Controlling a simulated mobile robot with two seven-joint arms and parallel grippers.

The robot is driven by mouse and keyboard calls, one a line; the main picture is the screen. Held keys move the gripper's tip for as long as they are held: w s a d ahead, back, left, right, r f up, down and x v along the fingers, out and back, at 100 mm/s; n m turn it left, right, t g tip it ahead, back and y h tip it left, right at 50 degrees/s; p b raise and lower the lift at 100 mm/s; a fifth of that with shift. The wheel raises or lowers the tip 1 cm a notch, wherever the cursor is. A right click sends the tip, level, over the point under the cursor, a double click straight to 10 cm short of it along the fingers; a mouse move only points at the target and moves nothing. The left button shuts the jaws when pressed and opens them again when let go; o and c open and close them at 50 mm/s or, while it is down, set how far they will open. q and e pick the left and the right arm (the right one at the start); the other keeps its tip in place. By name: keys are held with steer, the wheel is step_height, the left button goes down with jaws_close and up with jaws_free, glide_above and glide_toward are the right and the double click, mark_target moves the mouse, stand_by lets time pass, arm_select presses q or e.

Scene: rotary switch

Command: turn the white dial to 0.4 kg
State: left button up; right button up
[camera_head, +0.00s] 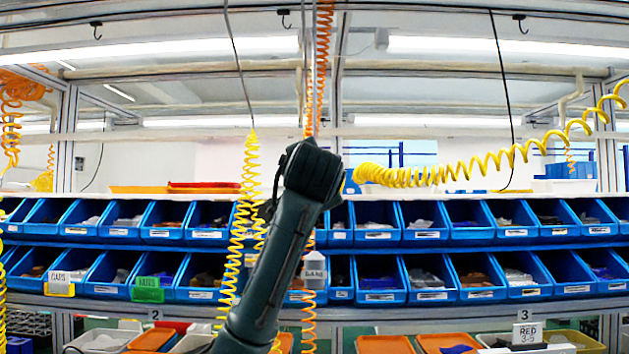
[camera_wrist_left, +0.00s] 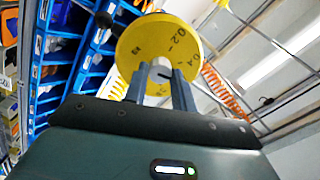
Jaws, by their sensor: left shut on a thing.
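In the left wrist view, a round yellow disc (camera_wrist_left: 137,45) with dark numbers and tick marks faces my gripper. The numbers are tilted and partly cut off by my fingers. A small white part, the white dial (camera_wrist_left: 161,66), shows between the two fingers in front of the disc. My left gripper (camera_wrist_left: 162,80) is shut on it. I cannot tell which number the dial points at. In the head view, a dark arm of mine rises through the middle; its gripper and the dial are hidden there. My right gripper is in neither view.
Two rows of blue bins (camera_head: 424,222) fill the shelves behind the arm. Yellow (camera_head: 250,190) and orange (camera_head: 323,60) coiled hoses hang close to the arm. Orange trays (camera_head: 384,345) stand below. An orange coiled hose (camera_wrist_left: 225,92) also shows in the left wrist view.

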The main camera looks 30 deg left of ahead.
arm_select(q)
steer(key=n, duration=0.7)
steer(key=shift+f+b, duration=0.1)
steer(key=shift+b, duration=0.25)
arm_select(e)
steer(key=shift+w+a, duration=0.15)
arm_select(q)
steer(key=shift+n, duration=0.3)
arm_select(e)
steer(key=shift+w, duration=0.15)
arm_select(q)
steer(key=o, duration=1)
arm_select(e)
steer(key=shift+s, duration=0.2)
